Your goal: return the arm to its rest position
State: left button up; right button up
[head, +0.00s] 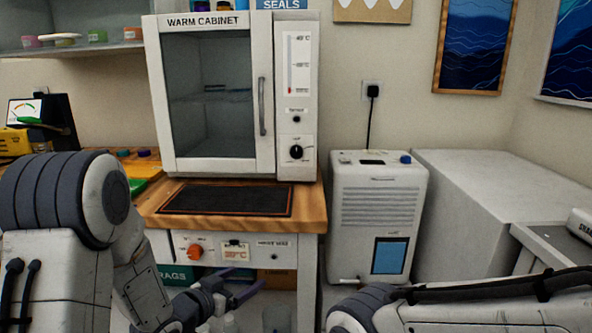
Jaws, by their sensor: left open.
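My left arm comes in from the left, and its gripper (246,288) hangs low in front of the bench's lower part. Its two fingers are apart with nothing between them. My right arm lies along the bottom right of the view. Its gripper is out of the frame.
A wooden bench (312,205) carries a closed warm cabinet (208,100) and a dark mat (226,200). A control panel with an orange knob (194,251) is just above my left gripper. A white machine (377,215) and a large white box (480,190) stand at the right.

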notch_tip(320, 180, up, 27)
jog(key=s+p, duration=0.1)
jog(key=p, duration=2.5)
jog(key=shift+s, duration=0.2)
